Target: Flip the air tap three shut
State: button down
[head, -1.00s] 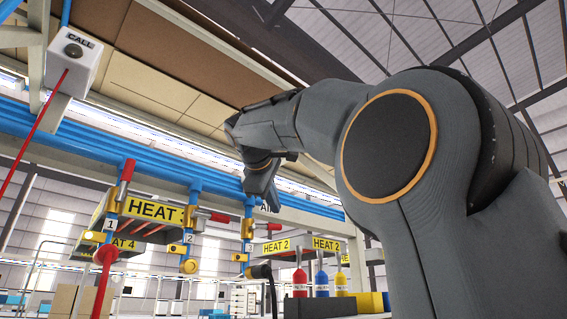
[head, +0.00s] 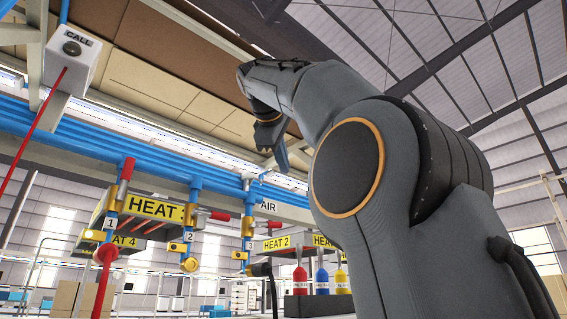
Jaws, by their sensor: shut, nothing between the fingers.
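Blue drop pipes with numbered yellow taps hang from the blue air line. Air tap three (head: 248,229) is on the rightmost pipe, under the AIR sign. Its red lever (head: 274,224) sticks out to the right, across the pipe. Tap two (head: 189,209) has its red lever pointing right as well. Tap one (head: 122,193) has its red lever upright, along the pipe. My gripper (head: 284,164) is shut and empty, pointing down. In the picture it is above and right of tap three, apart from its lever.
A white CALL box (head: 72,62) with a red cord hangs at upper left. Yellow HEAT 3 sign (head: 154,208) hangs behind the taps. Red, blue and yellow bottles (head: 322,281) stand at lower right. A black hose end (head: 262,270) is below tap three.

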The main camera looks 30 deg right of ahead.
aim_at(267, 224)
jog(key=k, duration=1)
